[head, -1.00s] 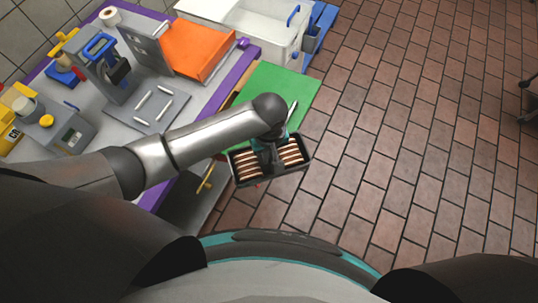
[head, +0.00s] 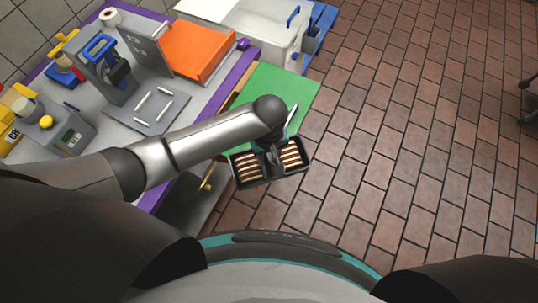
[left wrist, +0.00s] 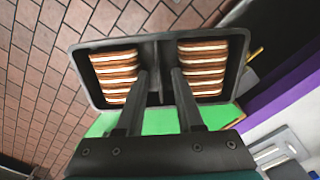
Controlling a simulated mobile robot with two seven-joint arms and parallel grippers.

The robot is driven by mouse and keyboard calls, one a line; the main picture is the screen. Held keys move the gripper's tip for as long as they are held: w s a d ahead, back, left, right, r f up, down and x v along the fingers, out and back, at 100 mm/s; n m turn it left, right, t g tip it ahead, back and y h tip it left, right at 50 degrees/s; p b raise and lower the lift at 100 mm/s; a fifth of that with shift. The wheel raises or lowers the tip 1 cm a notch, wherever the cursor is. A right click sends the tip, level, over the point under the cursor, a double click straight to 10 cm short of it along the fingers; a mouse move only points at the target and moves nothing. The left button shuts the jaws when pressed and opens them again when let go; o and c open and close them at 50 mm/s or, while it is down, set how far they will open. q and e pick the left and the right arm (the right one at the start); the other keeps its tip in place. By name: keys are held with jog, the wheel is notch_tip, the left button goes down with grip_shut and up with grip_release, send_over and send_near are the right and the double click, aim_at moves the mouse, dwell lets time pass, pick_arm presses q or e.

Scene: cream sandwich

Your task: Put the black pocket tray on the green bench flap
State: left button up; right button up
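The black pocket tray (head: 270,180) hangs in the air in front of the near end of the green bench flap (head: 268,85). It holds two rows of cream sandwiches, one in each pocket. My left gripper (head: 272,150) reaches down into the middle of the tray. In the left wrist view its two fingers (left wrist: 160,75) stand on either side of the tray's middle part (left wrist: 160,55), between the rows; the exact contact is hidden. The green flap shows beneath the tray in that view (left wrist: 155,122). My right gripper is out of view.
The grey bench with purple edge (head: 236,75) carries an orange panel (head: 200,52), a grey plate with white rods (head: 152,108) and several devices. A white bin (head: 262,35) stands behind the flap. Brick floor (head: 420,130) lies open at right.

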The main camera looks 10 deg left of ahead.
aim_at(269, 161)
pick_arm(q)
notch_tip(269, 161, up, 12)
jog(key=p, duration=0.2)
dwell(0.6)
jog(key=s+a+r+m+t, duration=0.2)
jog(key=s+a+m+t, duration=0.2)
jog(key=s+a+m, duration=0.55)
notch_tip(269, 161, down, 28)
jog(key=s+a+n+g+b, duration=0.2)
jog(key=b, duration=0.7)
jog(key=s+f+b, duration=0.3)
jog(key=s+f, duration=0.2)
jog(key=f, duration=0.4)
jog(key=s+a+f+b, duration=0.1)
jog(key=s+f+b, duration=0.3)
jog(key=f, duration=0.5)
jog(key=s+a+f+g+b, duration=0.1)
jog(key=s+f+b, duration=0.2)
jog(key=s+f, duration=0.3)
notch_tip(269, 161, down, 3)
jog(key=shift+s+a+r, duration=0.1)
jog(key=shift+s+a, duration=0.15)
jog(key=shift+s, duration=0.05)
